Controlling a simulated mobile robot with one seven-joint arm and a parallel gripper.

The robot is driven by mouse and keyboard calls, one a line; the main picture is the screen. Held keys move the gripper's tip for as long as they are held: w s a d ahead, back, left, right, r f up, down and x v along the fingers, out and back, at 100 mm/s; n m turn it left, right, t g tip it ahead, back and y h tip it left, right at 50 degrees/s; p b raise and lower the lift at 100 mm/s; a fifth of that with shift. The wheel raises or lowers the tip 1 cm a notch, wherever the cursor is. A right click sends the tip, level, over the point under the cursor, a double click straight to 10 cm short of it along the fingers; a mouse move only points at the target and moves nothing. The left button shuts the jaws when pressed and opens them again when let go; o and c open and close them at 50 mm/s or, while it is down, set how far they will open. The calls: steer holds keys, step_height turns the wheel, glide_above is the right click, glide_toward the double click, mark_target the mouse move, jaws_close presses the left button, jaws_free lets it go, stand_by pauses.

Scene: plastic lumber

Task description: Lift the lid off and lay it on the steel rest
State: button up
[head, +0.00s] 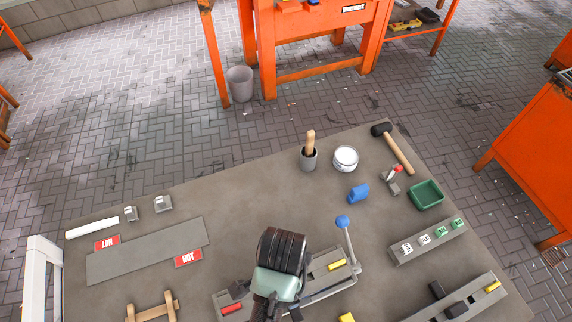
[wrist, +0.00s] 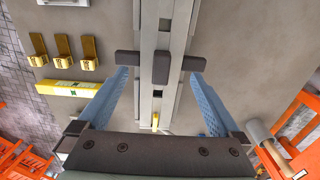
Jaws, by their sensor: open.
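The lid (wrist: 150,98) is a long grey steel bar, seen end to end in the wrist view, with a dark upright handle (wrist: 161,75) on it. My gripper (wrist: 161,61) is open, its dark fingertips on either side of the handle with a gap at each side. In the head view my gripper (head: 268,302) is over the middle mould (head: 318,268), and my wrist hides most of the lid. The steel rest looks to be the flat grey plate (head: 145,252) at the left of the table, bare on top, between red HOT signs (head: 188,258).
A lever with a blue knob (head: 342,221) rises close to the right of my wrist. A wooden stand (head: 152,307) is at front left. Another mould (head: 470,297) lies right.

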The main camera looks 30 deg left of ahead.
steer(key=shift+w+d+f+p, duration=0.1)
steer(key=shift+f+p, duration=0.1)
steer(key=shift+f, duration=0.7)
steer(key=shift+w+a+f+p, duration=0.1)
steer(key=shift+f+p, duration=0.15)
steer(key=shift+f, duration=0.65)
steer(key=shift+w+d+f+p, duration=0.1)
steer(key=shift+f+p, duration=0.1)
steer(key=shift+f, duration=0.7)
jaws_close()
